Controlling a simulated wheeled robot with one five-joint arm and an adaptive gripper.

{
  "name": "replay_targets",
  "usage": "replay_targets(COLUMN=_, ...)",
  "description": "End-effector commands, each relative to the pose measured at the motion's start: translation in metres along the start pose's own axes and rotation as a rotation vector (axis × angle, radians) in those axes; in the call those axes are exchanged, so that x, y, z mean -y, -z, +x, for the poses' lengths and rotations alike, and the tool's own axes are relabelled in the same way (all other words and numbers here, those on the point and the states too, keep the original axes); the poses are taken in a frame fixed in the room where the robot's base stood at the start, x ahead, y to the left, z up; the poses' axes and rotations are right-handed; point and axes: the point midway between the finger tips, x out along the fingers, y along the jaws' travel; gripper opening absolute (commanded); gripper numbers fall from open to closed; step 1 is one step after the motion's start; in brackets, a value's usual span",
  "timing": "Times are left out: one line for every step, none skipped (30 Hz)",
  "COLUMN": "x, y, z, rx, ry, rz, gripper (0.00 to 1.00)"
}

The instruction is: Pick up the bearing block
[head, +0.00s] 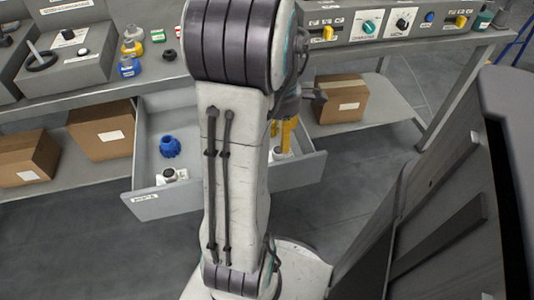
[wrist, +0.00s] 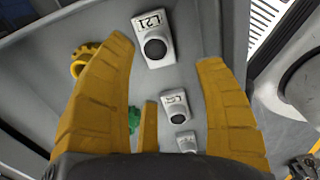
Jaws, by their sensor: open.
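Several white blocks with a dark round centre lie in the open grey drawer; they look like bearing blocks. In the wrist view the nearest block (wrist: 154,44) bears a label that seems to read L21. A second block (wrist: 175,105) and a third block (wrist: 187,142) lie below it in the picture. My gripper (wrist: 165,53) has yellow fingers, open and empty, spread to either side of the block row. In the head view my gripper (head: 287,135) is over the drawer's right part, partly hidden by my arm. A white block (head: 169,176) shows near the drawer front.
The drawer (head: 140,150) has raised walls around the parts. A blue toothed part (head: 170,146) lies inside. The wrist view shows a yellow ring (wrist: 84,62) and a green part (wrist: 133,120). Cardboard boxes (head: 340,98) stand on the lower shelf; a bench with control panels (head: 395,22) is above.

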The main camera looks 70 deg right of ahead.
Motion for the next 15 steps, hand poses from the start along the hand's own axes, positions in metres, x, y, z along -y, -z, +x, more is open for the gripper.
replay_targets(x=0.001, y=-0.002, z=0.004, rx=-0.001, ry=0.002, rz=-0.002, gripper=0.64)
replay_targets(x=0.001, y=-0.003, z=0.005, rx=-0.001, ry=0.002, rz=-0.003, gripper=0.64)
replay_targets(x=0.001, y=-0.004, z=0.008, rx=-0.001, ry=0.003, rz=-0.005, gripper=0.64)
replay_targets(x=0.001, y=-0.004, z=0.011, rx=-0.002, ry=0.003, rz=-0.005, gripper=0.64)
replay_targets(x=0.001, y=-0.004, z=0.013, rx=-0.002, ry=0.003, rz=-0.006, gripper=0.64)
replay_targets(x=0.001, y=-0.004, z=0.017, rx=-0.001, ry=0.003, rz=-0.006, gripper=0.64)
replay_targets(x=0.001, y=-0.004, z=0.019, rx=-0.002, ry=0.003, rz=-0.006, gripper=0.64)
replay_targets(x=0.001, y=-0.004, z=0.021, rx=-0.002, ry=0.003, rz=-0.006, gripper=0.64)
replay_targets(x=0.001, y=-0.004, z=0.024, rx=-0.002, ry=0.003, rz=-0.006, gripper=0.64)
replay_targets(x=0.000, y=-0.004, z=0.026, rx=-0.001, ry=0.003, rz=-0.006, gripper=0.64)
replay_targets(x=0.000, y=-0.004, z=0.028, rx=-0.001, ry=0.003, rz=-0.006, gripper=0.64)
replay_targets(x=0.000, y=-0.004, z=0.031, rx=-0.001, ry=0.003, rz=-0.006, gripper=0.64)
replay_targets(x=0.000, y=-0.004, z=0.034, rx=-0.002, ry=0.003, rz=-0.006, gripper=0.64)
replay_targets(x=0.000, y=-0.004, z=0.037, rx=-0.002, ry=0.004, rz=-0.006, gripper=0.64)
replay_targets(x=-0.001, y=-0.005, z=0.043, rx=-0.002, ry=0.004, rz=-0.006, gripper=0.64)
